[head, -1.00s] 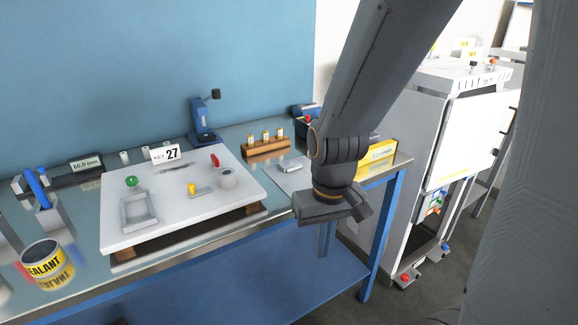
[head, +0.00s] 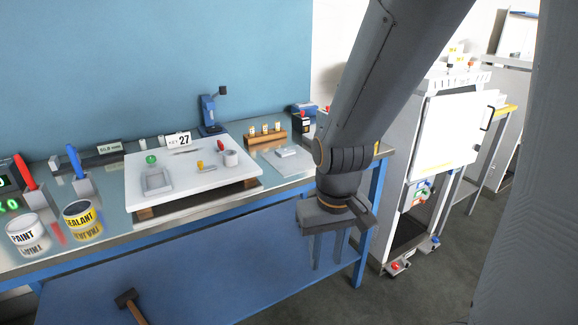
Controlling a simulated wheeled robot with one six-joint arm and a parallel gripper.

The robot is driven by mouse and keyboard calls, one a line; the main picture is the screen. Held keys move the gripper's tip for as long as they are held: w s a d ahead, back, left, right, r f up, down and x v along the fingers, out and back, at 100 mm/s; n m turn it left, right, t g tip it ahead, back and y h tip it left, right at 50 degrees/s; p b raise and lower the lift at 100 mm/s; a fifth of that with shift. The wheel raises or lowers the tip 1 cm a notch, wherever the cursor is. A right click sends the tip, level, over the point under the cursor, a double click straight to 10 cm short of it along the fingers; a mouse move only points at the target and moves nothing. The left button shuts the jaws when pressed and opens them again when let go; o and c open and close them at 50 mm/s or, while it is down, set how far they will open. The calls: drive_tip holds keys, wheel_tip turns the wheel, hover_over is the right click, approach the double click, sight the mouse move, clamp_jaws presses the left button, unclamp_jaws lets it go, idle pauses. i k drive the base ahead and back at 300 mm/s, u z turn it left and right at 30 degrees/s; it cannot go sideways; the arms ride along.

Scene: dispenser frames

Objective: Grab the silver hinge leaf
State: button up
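My gripper (head: 336,216) hangs at the front right of the workbench, beyond its front edge and apart from the items on top. A thin grey piece (head: 184,150) lies near the back of the white board (head: 205,178). A grey open frame or tray (head: 157,183) sits at the board's left.
The white board also bears a green knob (head: 151,159), a yellow piece (head: 200,165) and a grey roll (head: 231,158). Paint (head: 27,235) and sealant (head: 83,220) cans stand at left. A wooden vial rack (head: 265,136) stands behind. A white cabinet (head: 447,130) stands at right.

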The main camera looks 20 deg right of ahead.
sight(283, 153)
drive_tip(key=k, duration=0.65)
drive_tip(key=z, duration=0.7)
drive_tip(key=i, duration=1.5)
drive_tip(key=u, duration=0.65)
drive_tip(key=i, duration=0.75)
drive_tip(key=u, duration=0.05)
